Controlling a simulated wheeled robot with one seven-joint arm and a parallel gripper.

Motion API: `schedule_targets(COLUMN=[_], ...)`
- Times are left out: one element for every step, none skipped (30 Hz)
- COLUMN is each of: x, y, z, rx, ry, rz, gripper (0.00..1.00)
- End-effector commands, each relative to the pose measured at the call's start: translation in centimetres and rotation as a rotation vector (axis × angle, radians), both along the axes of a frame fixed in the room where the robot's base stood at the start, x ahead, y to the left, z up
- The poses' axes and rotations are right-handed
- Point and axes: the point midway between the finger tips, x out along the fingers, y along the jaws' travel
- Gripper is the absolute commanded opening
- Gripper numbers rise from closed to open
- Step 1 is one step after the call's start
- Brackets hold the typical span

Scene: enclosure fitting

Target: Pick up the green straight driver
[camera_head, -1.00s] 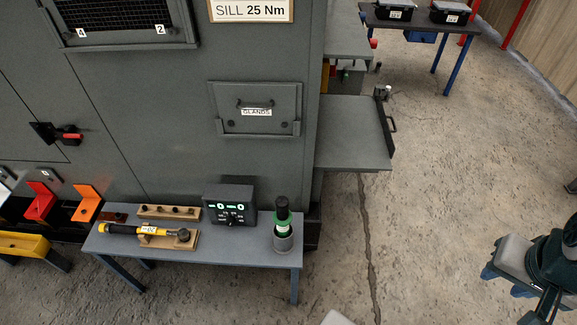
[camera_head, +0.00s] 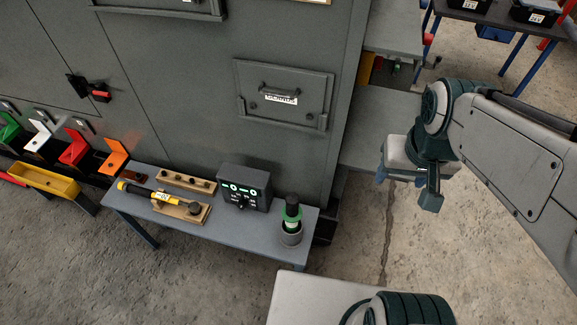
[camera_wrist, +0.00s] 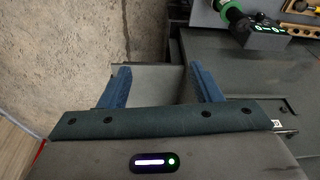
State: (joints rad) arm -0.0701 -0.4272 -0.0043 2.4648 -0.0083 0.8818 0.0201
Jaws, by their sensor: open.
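The green straight driver (camera_head: 291,211) is black with a green band. In the wrist view the driver (camera_wrist: 233,14) is at the top right, partly cut off by the frame edge. My gripper (camera_wrist: 158,75) is open, with nothing between its blue fingers. In the head view my gripper (camera_head: 382,177) is to the right of the driver and apart from it, in front of the cabinet's side shelf.
A box with green digits (camera_head: 243,187) stands left of the driver. A yellow-black tool (camera_head: 150,193) lies on a wooden cradle beside it. The grey cabinet (camera_head: 200,100) rises behind the bench. A grey shelf (camera_head: 380,125) sticks out at its right. Open floor lies in front.

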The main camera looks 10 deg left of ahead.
Motion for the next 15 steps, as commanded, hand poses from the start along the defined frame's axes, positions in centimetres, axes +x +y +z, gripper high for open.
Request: schedule_targets(x=[1.0,1.5,2.3,2.9,3.4,4.1,4.5,4.8,5.2,5.5,5.7,5.8,5.9,6.0,6.0], y=[1.0,1.8,3.2,4.3,5.5,7.2,8.4,9.6,11.2,12.4,13.5,14.9,15.9,16.8,17.8], z=[-1.2,-1.8,-2.6,-3.2,-3.9,-4.8,-5.6,-6.3,-7.3,-8.1,-8.8,-9.7,-10.4,-11.0,-11.7], rx=[-0.002,-0.005,-0.008,-0.011,-0.015,-0.021,-0.025,-0.030,-0.036,-0.041,-0.045,-0.052,-0.056,-0.061,-0.066], ry=[0.021,0.033,0.048,0.061,0.074,0.089,0.102,0.114,0.128,0.139,0.147,0.159,0.168,0.176,0.185], rz=[0.041,0.074,0.123,0.163,0.204,0.259,0.297,0.335,0.383,0.417,0.449,0.488,0.514,0.538,0.566], gripper=[0.58,0.58,0.58,0.58,0.58,0.58,0.58,0.58,0.58,0.58,0.58,0.58,0.58,0.58,0.58])
